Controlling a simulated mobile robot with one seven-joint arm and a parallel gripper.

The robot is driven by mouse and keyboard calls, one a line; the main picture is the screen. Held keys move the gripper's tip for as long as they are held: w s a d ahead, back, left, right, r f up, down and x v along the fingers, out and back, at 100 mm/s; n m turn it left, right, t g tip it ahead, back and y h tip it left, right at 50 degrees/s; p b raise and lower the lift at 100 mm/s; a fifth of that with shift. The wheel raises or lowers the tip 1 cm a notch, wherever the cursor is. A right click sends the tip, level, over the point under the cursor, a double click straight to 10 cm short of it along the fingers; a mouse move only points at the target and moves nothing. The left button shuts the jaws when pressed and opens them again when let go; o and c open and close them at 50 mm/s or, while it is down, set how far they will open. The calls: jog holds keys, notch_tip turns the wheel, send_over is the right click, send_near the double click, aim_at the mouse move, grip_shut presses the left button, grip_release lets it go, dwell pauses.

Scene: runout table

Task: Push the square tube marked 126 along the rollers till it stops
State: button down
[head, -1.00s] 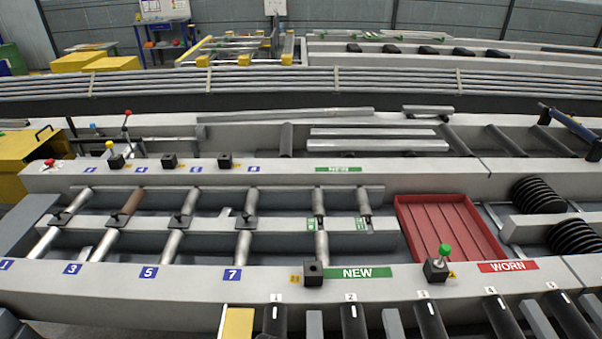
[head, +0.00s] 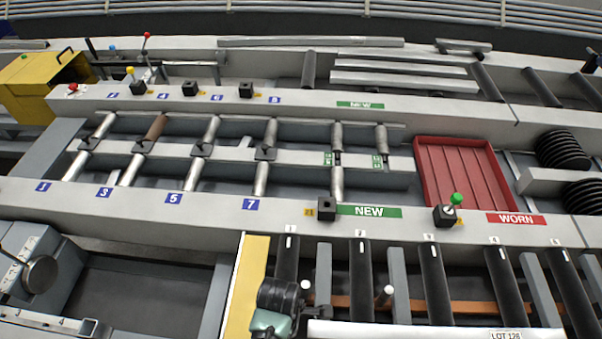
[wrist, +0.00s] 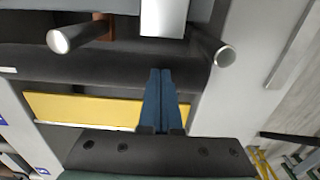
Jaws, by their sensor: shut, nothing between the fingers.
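The square tube marked LOT 126 (head: 430,330) is a long pale bar at the bottom edge of the head view, lying across the black rollers (head: 437,285). Only part of it shows. My gripper (head: 282,312) is just left of the tube's left end. In the wrist view my gripper's blue fingers (wrist: 160,75) are together with nothing between them. A bright square tube end (wrist: 163,18) is ahead of the fingertips, with a gap between. The tube's far end and the stop are not visible.
Two round pins with pale ends, a left one (wrist: 75,36) and a right one (wrist: 224,56), flank the tube end in the wrist view. A yellow plate (head: 248,285) is left of the rollers. A red tray (head: 460,175) sits beyond the front rail.

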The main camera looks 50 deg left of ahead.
aim_at(428, 335)
jog(key=shift+w+d+r+p, duration=0.1)
jog(key=shift+w+d+p, duration=0.05)
jog(key=shift+w+d, duration=0.5)
jog(key=shift+w+d+r+p, duration=0.15)
jog(key=shift+w+d, duration=0.3)
jog(key=shift+w, duration=0.35)
jog(key=w+d+b, duration=0.1)
jog(key=w+d, duration=0.5)
jog(key=w, duration=0.1)
jog(key=w+d+b, duration=0.1)
jog(key=w+d, duration=0.5)
jog(key=w, duration=0.1)
jog(key=w+d+b, duration=0.2)
jog(key=w+d, duration=0.4)
jog(key=w, duration=0.1)
jog(key=shift+w+d, duration=0.15)
jog(key=shift+w, duration=0.05)
